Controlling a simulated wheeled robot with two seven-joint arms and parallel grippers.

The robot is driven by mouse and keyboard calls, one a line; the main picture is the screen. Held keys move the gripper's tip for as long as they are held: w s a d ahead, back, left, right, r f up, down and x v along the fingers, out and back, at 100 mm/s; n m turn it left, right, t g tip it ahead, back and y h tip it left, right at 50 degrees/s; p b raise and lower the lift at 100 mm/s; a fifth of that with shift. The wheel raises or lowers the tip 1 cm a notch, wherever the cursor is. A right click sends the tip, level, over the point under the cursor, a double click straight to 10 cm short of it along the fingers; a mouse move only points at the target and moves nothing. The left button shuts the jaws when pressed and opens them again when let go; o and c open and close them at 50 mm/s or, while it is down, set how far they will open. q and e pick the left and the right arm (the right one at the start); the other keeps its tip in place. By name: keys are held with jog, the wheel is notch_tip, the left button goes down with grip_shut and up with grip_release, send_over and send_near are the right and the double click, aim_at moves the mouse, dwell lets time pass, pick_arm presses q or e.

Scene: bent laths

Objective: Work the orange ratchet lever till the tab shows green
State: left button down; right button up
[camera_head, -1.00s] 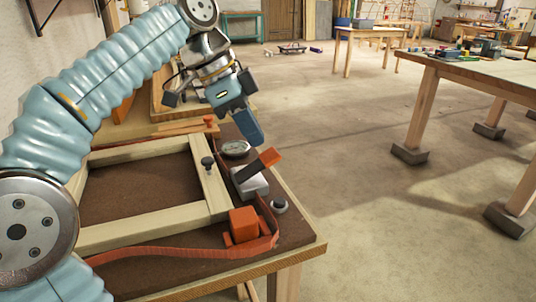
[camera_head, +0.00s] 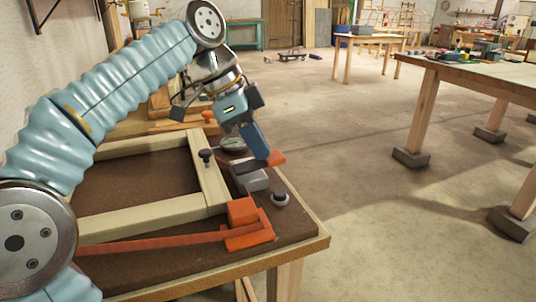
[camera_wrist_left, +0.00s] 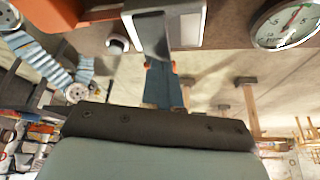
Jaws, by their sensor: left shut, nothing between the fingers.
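The ratchet's grey housing (camera_head: 250,179) sits near the right edge of my bench. Its lever's orange end (camera_head: 276,158) lies low, pointing right. My left gripper (camera_head: 262,153) is shut and empty, its fingertips at the lever just behind the orange end; contact looks likely. In the left wrist view the lever's grey bar (camera_wrist_left: 151,35) runs down to the blue fingers (camera_wrist_left: 162,84). An orange strap (camera_head: 165,246) runs straight to an orange corner block (camera_head: 243,212). I cannot make out a green tab. My right gripper is out of view.
A pale wooden frame (camera_head: 140,219) lies on the bench, with a dark knob (camera_head: 206,156) on its rail. A round dial (camera_head: 233,144) sits behind the ratchet, and a grey button-like knob (camera_head: 280,199) in front. Open floor lies right of the bench.

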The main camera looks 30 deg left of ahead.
aim_at(252, 160)
pick_arm(q)
jog(key=shift+f+p, duration=0.15)
jog(key=shift+p, duration=0.15)
jog(key=shift+a, duration=0.15)
jog(key=shift+s+a+r+p, duration=0.25)
jog(key=shift+s+a, duration=0.15)
jog(key=shift+a, duration=0.25)
jog(key=shift+s+a+r+p, duration=0.25)
jog(key=shift+s+a, duration=0.1)
jog(key=shift+a, duration=0.25)
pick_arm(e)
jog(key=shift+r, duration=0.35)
pick_arm(q)
jog(key=p+v, duration=0.2)
jog(key=v, duration=0.5)
jog(key=shift+r, duration=0.2)
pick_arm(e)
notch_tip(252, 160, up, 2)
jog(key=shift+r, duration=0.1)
